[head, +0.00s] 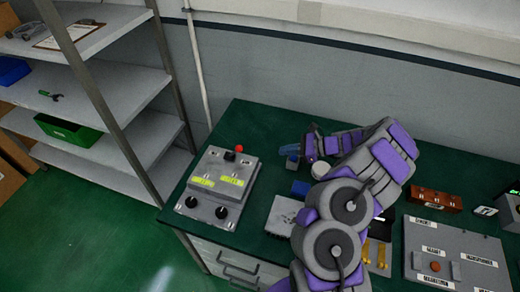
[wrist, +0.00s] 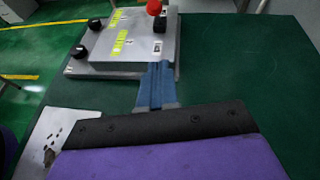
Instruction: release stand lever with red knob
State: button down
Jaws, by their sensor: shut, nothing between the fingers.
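The red knob (head: 239,148) sits at the back right corner of a grey stand box (head: 232,172) on the green table. The red knob also shows at the top of the wrist view (wrist: 154,7). The lever's stem is too small to make out clearly. The box has yellow labels and black knobs. My gripper (head: 287,150) is to the right of the box, apart from the red knob, with its blue fingers pointing left. In the wrist view my gripper (wrist: 156,85) is shut and empty, its blue fingers appearing just in front of the box edge.
A grey panel (head: 455,250) and a red-brown box (head: 435,200) are on the right of the table. A metal shelf (head: 140,88) with a green bin (head: 68,130) stands at left. Behind the grey box the tabletop (head: 245,115) is clear up to the wall.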

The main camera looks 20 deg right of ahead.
jog(key=b, duration=0.2)
send_near(235, 152)
notch_tip(235, 152, down, 4)
jog(key=shift+w+a+r, duration=0.55)
jog(key=shift+w+r, duration=0.05)
jog(key=shift+r, duration=0.15)
jog(key=shift+w+a+r, duration=0.15)
jog(key=shift+a+r, duration=0.1)
jog(key=shift+a, duration=0.35)
jog(key=shift+r, duration=0.15)
